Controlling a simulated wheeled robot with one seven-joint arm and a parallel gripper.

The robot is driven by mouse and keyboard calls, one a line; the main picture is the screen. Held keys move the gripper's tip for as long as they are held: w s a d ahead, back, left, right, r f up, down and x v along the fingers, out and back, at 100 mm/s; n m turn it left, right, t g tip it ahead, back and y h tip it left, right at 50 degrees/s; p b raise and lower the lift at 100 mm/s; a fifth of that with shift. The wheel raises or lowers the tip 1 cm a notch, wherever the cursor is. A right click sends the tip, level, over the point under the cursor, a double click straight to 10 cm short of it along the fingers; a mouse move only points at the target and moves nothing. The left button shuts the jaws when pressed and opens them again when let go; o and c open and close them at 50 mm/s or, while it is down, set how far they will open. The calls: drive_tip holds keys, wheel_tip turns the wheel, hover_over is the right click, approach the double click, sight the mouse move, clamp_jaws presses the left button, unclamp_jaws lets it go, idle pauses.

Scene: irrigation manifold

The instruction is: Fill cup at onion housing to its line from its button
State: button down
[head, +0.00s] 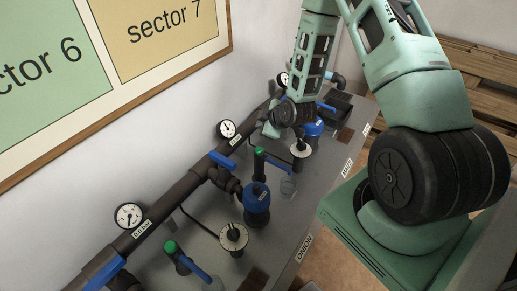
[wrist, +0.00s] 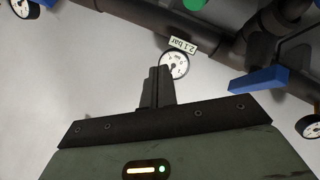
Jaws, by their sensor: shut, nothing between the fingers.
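The onion label (head: 305,248) is on the front edge of the grey bench. A blue-topped housing (head: 257,198) stands behind it, probably the onion one. A round black part with a pale ring (head: 233,236), possibly its button, sits in front of that housing. Fill lines and water levels are too small to tell. My gripper (head: 271,131) is farther back, near the pipe; in the wrist view its fingers (wrist: 157,86) are together and empty.
A dark pipe (head: 178,195) with gauges (head: 129,215) and blue levers (head: 222,160) runs along the wall. Green-topped taps (head: 258,152) rise from the bench. Another blue-topped housing (head: 314,128) stands behind the maize label (head: 347,167). A gauge reading label 2.1 bar (wrist: 182,45) lies beyond my fingers.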

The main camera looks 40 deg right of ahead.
drive_tip(key=shift+f, duration=0.15)
drive_tip(key=b, duration=0.5)
hover_over(261, 151)
wheel_tip(261, 151, down, 8)
drive_tip(key=shift+d+r, duration=0.1)
drive_tip(key=shift+r, duration=0.05)
drive_tip(key=shift+f+b, duration=0.4)
drive_tip(key=shift+f, duration=0.15)
idle(1.2)
drive_tip(key=shift+f+b, duration=0.3)
drive_tip(key=shift+b, duration=0.25)
drive_tip(key=shift+f+b, duration=0.5)
drive_tip(key=shift+b, duration=0.05)
idle(0.6)
drive_tip(key=shift+r, duration=0.1)
drive_tip(key=shift+r+p, duration=0.55)
drive_tip(key=shift+r, duration=0.3)
drive_tip(key=shift+r, duration=0.1)
